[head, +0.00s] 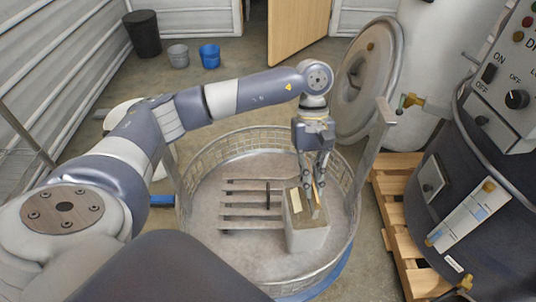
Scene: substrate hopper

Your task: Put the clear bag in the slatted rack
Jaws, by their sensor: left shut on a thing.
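The clear bag (307,238) is a pale, blocky, upright bag with a brownish top and a small cream label. It is inside the round mesh-walled tub, at the right end of the slatted rack. The slatted rack (250,209) has several dark, parallel slats and a short upright bar, and shows no bag between its slats. My left gripper (314,194) points down and is shut on the top of the clear bag. I cannot tell whether the bag's bottom touches the tub floor. My right gripper is out of view.
The mesh-walled tub (190,190) rings the rack, with a raised round lid (362,85) behind it and an upright post (372,150) at its right rim. A wooden pallet (390,210) and dark control drum (470,180) stand right. Buckets (209,54) are far back.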

